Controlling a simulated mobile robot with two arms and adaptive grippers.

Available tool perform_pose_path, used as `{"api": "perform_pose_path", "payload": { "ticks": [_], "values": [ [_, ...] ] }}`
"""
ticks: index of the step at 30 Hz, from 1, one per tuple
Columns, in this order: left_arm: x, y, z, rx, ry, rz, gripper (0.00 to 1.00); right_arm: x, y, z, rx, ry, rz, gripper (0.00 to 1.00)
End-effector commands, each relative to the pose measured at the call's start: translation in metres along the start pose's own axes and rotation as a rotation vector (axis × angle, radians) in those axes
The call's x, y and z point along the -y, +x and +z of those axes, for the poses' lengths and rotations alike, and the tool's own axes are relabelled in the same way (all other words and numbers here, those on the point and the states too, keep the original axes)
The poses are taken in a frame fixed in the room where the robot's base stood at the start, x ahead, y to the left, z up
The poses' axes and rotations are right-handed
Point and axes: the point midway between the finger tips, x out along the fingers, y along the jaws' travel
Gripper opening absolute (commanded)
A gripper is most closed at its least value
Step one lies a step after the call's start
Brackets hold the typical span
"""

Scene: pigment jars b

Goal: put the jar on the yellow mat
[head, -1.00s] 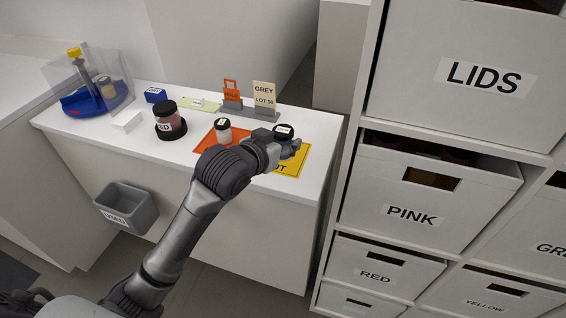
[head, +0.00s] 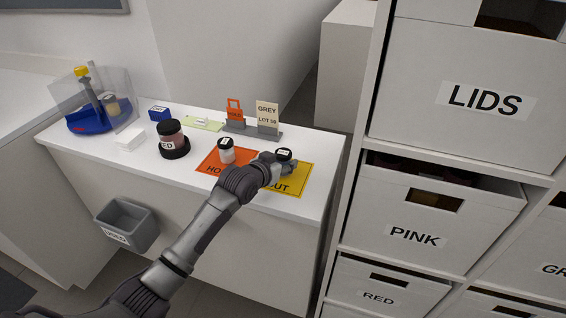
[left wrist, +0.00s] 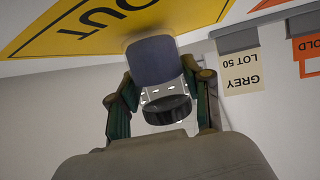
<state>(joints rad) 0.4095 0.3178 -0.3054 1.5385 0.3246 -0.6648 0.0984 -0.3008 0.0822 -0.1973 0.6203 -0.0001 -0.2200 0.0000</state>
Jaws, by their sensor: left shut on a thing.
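A small jar with a black lid (head: 284,154) is at the back of the yellow mat (head: 298,181), which reads OUT. My left gripper (head: 279,163) is shut on this jar. In the left wrist view the jar's grey-blue body (left wrist: 155,62) shows between the two fingers, upright relative to the mat, its base overlapping the edge of the yellow mat (left wrist: 85,28). I cannot tell whether the base touches the mat. My arm covers the mat's left part in the head view. My right gripper is not in view.
A white jar with a black lid (head: 227,151) stands on the orange mat (head: 212,160), left of my gripper. A sign stand with a GREY LOT 50 card (head: 267,115) is behind the mats. Shelves with bins (head: 415,236) rise at right.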

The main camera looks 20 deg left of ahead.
Motion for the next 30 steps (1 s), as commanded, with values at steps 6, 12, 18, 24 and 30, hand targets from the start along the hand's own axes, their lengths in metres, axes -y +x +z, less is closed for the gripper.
{"api": "perform_pose_path", "payload": {
  "ticks": [6,12,18,24,30],
  "values": [
    [0.000,0.002,0.004,-0.002,0.001,0.000,0.13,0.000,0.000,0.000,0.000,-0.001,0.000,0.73],
    [-0.001,0.003,0.007,-0.001,0.000,0.000,0.51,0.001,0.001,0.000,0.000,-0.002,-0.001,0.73],
    [-0.001,0.002,0.006,-0.001,0.000,0.000,0.74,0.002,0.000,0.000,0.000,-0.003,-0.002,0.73],
    [-0.001,0.002,0.006,-0.001,0.000,0.001,0.74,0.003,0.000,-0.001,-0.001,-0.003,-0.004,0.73],
    [0.000,-0.009,0.004,-0.001,0.000,0.001,0.74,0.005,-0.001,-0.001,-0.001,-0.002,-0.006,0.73]
  ]
}}
